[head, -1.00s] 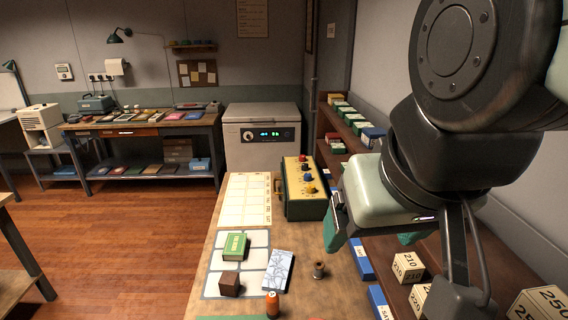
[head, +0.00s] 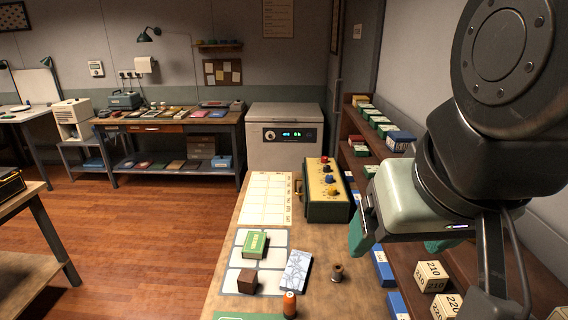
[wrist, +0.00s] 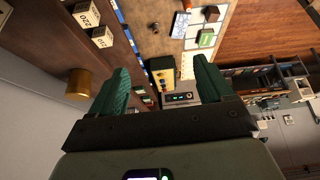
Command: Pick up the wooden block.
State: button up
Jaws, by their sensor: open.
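The wooden block (head: 247,281) is a small dark brown cube. It rests on the pale panelled mat (head: 234,261) on the near workbench, in front of a green box (head: 256,244) and left of a patterned white-blue box (head: 296,271). My gripper (head: 402,246) is in the air to the right of the block, well apart from it, over the bench's right edge and the shelf. Its two green fingers are spread with nothing between them, as the wrist view (wrist: 160,75) also shows.
A yellow-green control box (head: 325,190) stands farther back. Shelves with numbered blocks (head: 432,277) run along the right. Open air lies above the mat.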

dwell(0.4)
jog(key=w+a+f+n+g+h, duration=0.1)
jog(key=w+a+f+n+h, duration=0.2)
jog(key=w+f+n+h, duration=0.5)
jog(key=w+a+f+n+h, duration=0.35)
jog(key=w+f+n, duration=0.35)
jog(key=w+f, duration=0.4)
jog(key=n+t+y, duration=0.8)
jog(key=n+t, duration=0.5)
jog(key=n, duration=0.5)
send_near(249, 270)
jog(key=shift+s, duration=0.3)
jog(key=shift+w+f, duration=0.15)
jog(key=shift+f, duration=0.05)
jog(key=w, duration=0.3)
jog(key=w+d, duration=0.1)
jog(key=w, duration=0.2)
jog(key=w+d, duration=0.1)
jog(key=w, duration=0.3)
jog(key=shift+w+r, duration=0.1)
jog(key=shift+r, duration=0.05)
jog(key=c, duration=1.1)
